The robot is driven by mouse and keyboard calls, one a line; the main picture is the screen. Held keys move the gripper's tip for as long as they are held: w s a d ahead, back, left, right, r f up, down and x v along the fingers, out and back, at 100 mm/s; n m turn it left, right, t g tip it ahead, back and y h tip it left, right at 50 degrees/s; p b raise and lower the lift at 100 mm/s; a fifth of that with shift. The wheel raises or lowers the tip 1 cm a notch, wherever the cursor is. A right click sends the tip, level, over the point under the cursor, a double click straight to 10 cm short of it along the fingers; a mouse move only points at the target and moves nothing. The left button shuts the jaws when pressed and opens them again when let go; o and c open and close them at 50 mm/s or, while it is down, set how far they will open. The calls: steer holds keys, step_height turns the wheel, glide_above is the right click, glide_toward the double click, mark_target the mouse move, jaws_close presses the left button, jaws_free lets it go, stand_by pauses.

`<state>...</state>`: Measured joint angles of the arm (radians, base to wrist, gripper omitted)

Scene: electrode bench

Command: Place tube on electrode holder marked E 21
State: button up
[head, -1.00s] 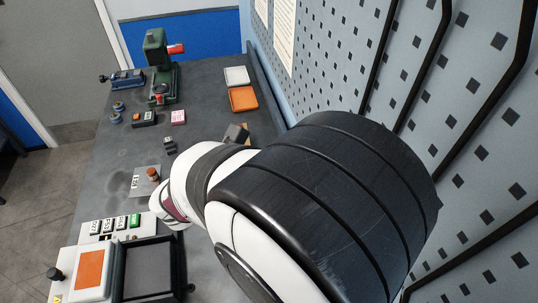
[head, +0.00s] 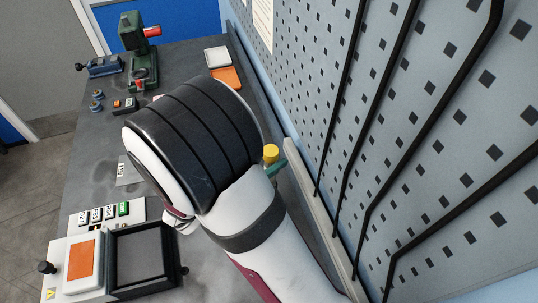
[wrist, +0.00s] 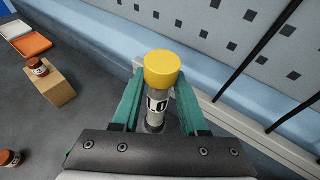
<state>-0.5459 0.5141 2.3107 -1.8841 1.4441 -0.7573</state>
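A tube (wrist: 157,106) with a yellow cap (wrist: 162,70) and a white label with black print is close to the wall-side ledge. The print is not fully readable. The green fingers of my gripper (wrist: 162,100) are on either side of the tube; I cannot tell whether they touch it. In the head view the yellow cap (head: 271,153) shows beside a green finger, past my arm. A grey plate with a label (head: 124,172) lies on the bench, partly hidden by my arm. I cannot read E 21 on anything now.
In the wrist view a brown-red piece sits on a wooden block (wrist: 62,92), and another brown-red piece (wrist: 10,158) is at left. A black tray (head: 143,256) and labelled buttons (head: 97,216) are at front left. A green press (head: 138,60) stands at the back. The pegboard (head: 430,110) bounds the right.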

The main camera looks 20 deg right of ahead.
steer(key=shift+o, duration=1.2)
